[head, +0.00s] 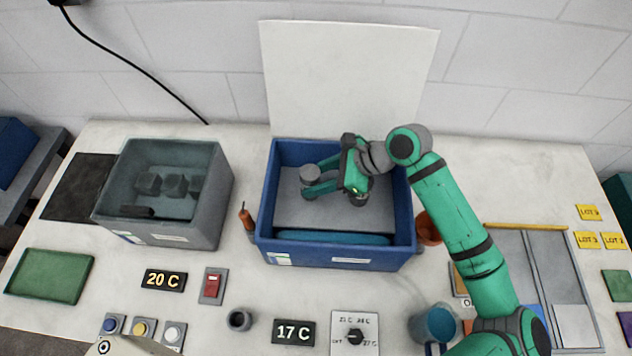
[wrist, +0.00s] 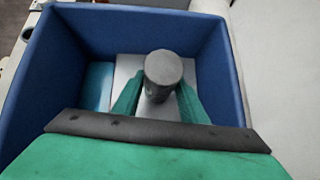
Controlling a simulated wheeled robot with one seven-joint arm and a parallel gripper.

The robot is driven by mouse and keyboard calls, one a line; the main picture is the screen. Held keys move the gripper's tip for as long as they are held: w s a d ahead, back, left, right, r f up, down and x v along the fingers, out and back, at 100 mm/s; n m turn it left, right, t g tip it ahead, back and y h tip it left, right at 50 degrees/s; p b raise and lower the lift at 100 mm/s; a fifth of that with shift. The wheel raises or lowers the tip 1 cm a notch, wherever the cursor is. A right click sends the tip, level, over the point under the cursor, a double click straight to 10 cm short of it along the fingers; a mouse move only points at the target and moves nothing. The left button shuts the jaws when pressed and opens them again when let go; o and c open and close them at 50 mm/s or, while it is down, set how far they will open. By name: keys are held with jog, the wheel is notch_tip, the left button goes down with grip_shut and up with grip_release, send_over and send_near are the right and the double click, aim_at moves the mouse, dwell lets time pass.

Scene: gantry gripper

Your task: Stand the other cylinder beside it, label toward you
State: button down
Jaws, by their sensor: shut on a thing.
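My gripper (head: 318,182) is inside the blue bin (head: 335,252), reaching in from the right. Its two green fingers are shut on a grey cylinder (head: 310,174). In the wrist view the cylinder (wrist: 163,72) stands between the fingers (wrist: 155,105) with its round top toward the camera. It looks roughly upright; I cannot tell whether its base touches the floor. Another dark grey rounded thing (head: 358,199), perhaps the second cylinder, shows in the bin just right of the fingers, partly hidden by my gripper. No label shows on either.
A light grey pad (head: 290,212) covers most of the bin floor, with a teal-blue strip (head: 330,238) along the front wall. The bin walls rise around my gripper. An orange-handled tool (head: 246,217) lies left of the bin. A grey bin (head: 175,232) holds several dark pieces.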

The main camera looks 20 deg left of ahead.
jog(key=shift+f, duration=0.8)
jog(key=c, duration=1.1)
grip_release()
jog(key=shift+d, duration=0.1)
jog(key=v, duration=1.2)
